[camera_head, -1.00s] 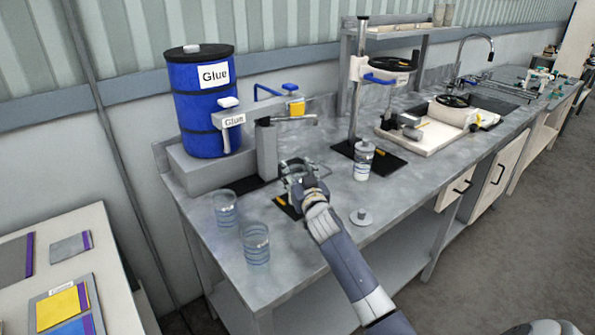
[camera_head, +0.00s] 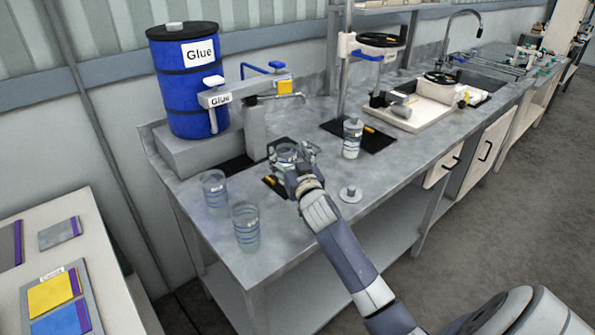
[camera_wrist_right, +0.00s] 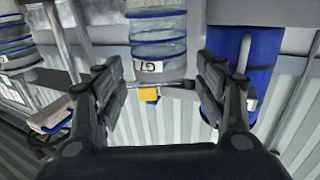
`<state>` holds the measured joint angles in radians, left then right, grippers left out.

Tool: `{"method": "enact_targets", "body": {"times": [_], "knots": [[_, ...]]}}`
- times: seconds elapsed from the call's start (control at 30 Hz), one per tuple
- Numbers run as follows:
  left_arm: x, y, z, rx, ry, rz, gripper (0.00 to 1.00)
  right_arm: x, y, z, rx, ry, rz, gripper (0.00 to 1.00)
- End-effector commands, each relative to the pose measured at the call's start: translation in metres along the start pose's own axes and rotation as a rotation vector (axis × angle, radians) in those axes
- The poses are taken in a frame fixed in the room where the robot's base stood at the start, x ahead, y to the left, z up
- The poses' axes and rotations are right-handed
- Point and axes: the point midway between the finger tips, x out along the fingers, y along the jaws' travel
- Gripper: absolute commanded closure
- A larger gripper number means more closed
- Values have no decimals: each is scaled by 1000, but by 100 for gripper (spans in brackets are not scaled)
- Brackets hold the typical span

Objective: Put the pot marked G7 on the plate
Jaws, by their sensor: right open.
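The pot marked G7 (camera_wrist_right: 158,45) is a clear cylinder with blue bands, shown upside down in the right wrist view, its label near the top middle. It also shows in the head view (camera_head: 286,152), at the fingers of my right gripper (camera_head: 291,156). In the wrist view the right gripper (camera_wrist_right: 160,88) is open, its fingers apart, with the pot ahead between their lines; I see no clear contact. A dark flat plate (camera_head: 273,187) with a yellow mark lies just left of the gripper, partly covered by it. My left gripper is not in view.
Two similar pots (camera_head: 215,190) (camera_head: 246,228) stand at the bench's left front. A blue Glue barrel (camera_head: 190,85) and dispenser spout (camera_head: 262,98) are behind the gripper. A small lid (camera_head: 350,194) lies on the right.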

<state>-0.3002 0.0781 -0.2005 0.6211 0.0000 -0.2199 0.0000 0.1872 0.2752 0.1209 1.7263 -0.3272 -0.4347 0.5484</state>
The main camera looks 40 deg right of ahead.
Motion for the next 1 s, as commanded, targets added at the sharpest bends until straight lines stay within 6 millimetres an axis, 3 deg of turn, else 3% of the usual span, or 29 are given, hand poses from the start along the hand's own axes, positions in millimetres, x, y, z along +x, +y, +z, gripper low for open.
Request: {"method": "enact_targets", "body": {"times": [0.2, 0.4, 0.6, 1.0], "knots": [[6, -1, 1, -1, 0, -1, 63, -45, 0, 3, 0, -2, 0, 35], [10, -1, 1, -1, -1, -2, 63, -73, 0, 2, 1, -2, 0, 35], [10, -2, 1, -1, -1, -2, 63, -84, 0, 0, 0, -1, 0, 35], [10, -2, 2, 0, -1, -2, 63, -84, 0, 0, 0, -1, 0, 35]]}}
